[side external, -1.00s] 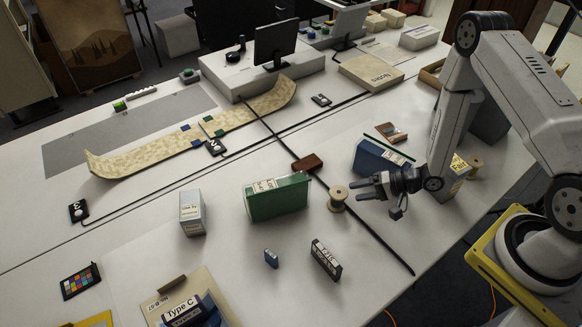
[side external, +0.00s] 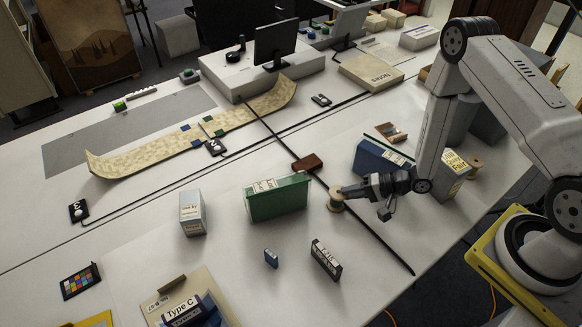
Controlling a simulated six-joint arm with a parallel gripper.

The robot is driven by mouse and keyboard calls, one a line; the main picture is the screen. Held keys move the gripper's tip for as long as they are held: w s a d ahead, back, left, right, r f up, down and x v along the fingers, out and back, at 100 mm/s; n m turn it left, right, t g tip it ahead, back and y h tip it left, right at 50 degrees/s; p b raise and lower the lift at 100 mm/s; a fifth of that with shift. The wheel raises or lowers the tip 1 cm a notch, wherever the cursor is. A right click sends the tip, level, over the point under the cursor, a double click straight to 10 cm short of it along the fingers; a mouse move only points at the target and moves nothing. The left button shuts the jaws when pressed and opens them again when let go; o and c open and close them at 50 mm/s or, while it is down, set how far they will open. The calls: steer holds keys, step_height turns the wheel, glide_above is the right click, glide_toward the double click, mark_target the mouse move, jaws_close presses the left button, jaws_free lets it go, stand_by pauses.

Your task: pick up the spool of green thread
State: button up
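A wooden spool (side external: 335,205) with dull greenish-tan thread stands upright on the white table, right of the green box. My gripper (side external: 343,191) reaches in from the right, with its fingertips at the upper part of this spool. The fingers overlap the spool's top in this view, and I cannot tell whether they are around it or closed on it. A second spool (side external: 475,166) stands farther right, behind my arm; its thread colour is hard to tell.
A green box (side external: 277,198) stands left of the spool. A blue box (side external: 378,160) and a yellow-labelled box (side external: 450,178) stand behind my gripper. A black labelled box (side external: 326,260) lies in front. A dark cable runs past the spool, and a brown block (side external: 307,163) sits behind it.

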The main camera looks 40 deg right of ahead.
jaws_close()
step_height(320, 180, up, 10)
stand_by(1.1)
steer(key=shift+w, duration=0.15)
stand_by(0.5)
